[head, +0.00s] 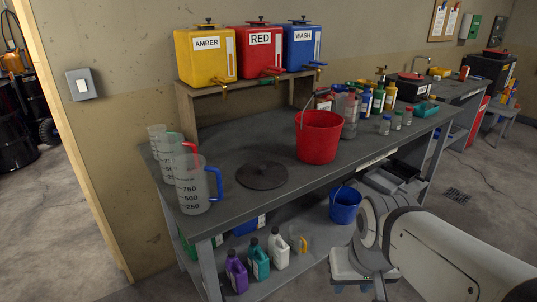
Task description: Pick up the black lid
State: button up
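A round black lid (262,175) lies flat on the dark grey workbench (225,222). It has a small raised knob at its middle. It lies between the measuring jugs on the left and a red bucket on the right, apart from both. Part of my arm reaches in from the lower right, in front of the bench. My gripper is not clearly visible, so its state and whether it holds anything cannot be seen.
Clear measuring jugs (193,188) stand at the bench's left end. A red bucket (319,138) with a raised handle stands right of the lid. Amber (204,60), red (259,53) and blue (303,48) containers sit on a shelf behind. Bottles (378,98) crowd the back right. The bench front by the lid is clear.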

aim_at(257, 176)
jog(key=i, duration=0.9)
jog(key=u, duration=0.05)
